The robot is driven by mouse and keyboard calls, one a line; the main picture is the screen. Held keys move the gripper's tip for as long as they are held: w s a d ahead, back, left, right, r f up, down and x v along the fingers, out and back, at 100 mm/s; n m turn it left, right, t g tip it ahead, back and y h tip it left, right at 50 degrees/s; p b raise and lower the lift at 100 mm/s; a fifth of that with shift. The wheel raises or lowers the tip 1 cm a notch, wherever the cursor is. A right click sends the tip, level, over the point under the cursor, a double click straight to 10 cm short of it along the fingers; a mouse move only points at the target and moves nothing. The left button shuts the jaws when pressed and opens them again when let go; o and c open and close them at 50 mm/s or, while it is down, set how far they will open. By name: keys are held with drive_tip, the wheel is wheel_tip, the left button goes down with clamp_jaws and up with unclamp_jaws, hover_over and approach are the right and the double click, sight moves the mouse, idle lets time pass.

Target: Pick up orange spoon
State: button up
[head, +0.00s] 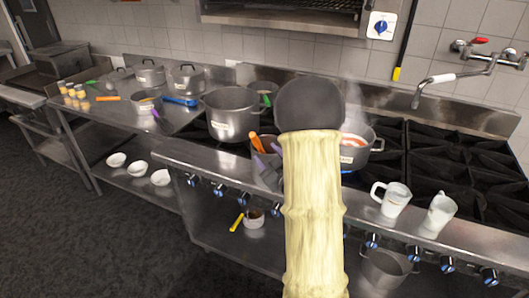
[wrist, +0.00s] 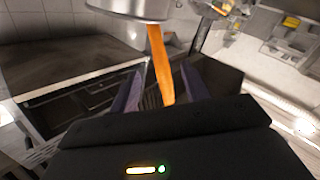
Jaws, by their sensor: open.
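In the wrist view the orange handle (wrist: 160,62) runs down from near a metal pot's rim into the space between my fingers. My gripper (head: 269,160) has purple-grey fingers and is just below and right of the handle in the head view. In the wrist view my gripper (wrist: 164,84) is open, with a finger on each side of the handle; I cannot tell whether either touches it.
A large pot (head: 232,116) stands behind and left of the spoon. A steaming pot (head: 357,149) is to the right, partly behind my arm. Two white mugs (head: 396,199) stand on the front ledge at right. Another orange-handled utensil (head: 107,98) lies on the left counter.

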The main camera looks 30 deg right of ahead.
sight(260, 146)
drive_tip(key=shift+w+p, duration=0.3)
drive_tip(key=shift+w, duration=1.25)
drive_tip(key=shift+w+r+p, duration=0.1)
drive_tip(key=shift+w+p, duration=0.25)
drive_tip(key=w+p, duration=0.2)
drive_tip(key=w, duration=0.1)
drive_tip(key=shift+w+a, duration=0.15)
drive_tip(key=shift+w, duration=0.55)
drive_tip(key=shift+c, duration=0.5)
clamp_jaws()
